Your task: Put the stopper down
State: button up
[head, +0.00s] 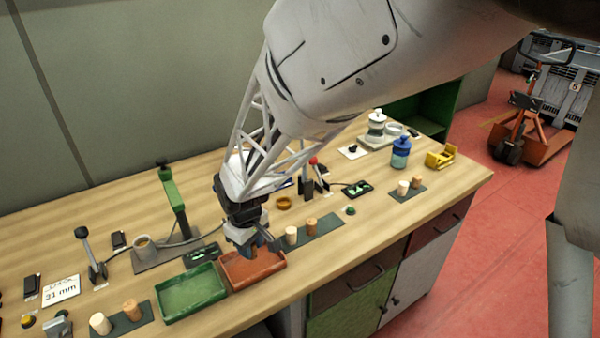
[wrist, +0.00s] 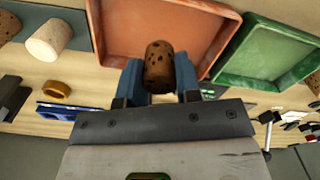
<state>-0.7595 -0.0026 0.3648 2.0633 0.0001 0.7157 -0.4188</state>
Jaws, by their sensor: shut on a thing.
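My gripper (head: 256,246) has blue fingers and reaches down at the back edge of the orange-red tray (head: 237,283). In the wrist view the fingers (wrist: 159,80) are shut on a brown, dark-speckled cork stopper (wrist: 158,62), gripped across its sides. Behind it in that view lies the bare floor of the orange-red tray (wrist: 121,22). In the head view the held stopper is mostly hidden by the gripper. I cannot tell whether it touches the tray.
A green tray (head: 192,293) stands beside the orange-red one, to its left in the head view, and looks empty. A dark mat (head: 322,232) with a pale and a brown stopper lies to the right. A green press (head: 175,203) and a lever (head: 92,255) stand at the left.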

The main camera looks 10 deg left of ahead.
jog(key=shift+f, duration=1.75)
jog(key=shift+f, duration=0.1)
jog(key=o, duration=1)
jog(key=shift+c, duration=0.2)
notch_tip(320, 180, up, 12)
jog(key=shift+r, duration=0.15)
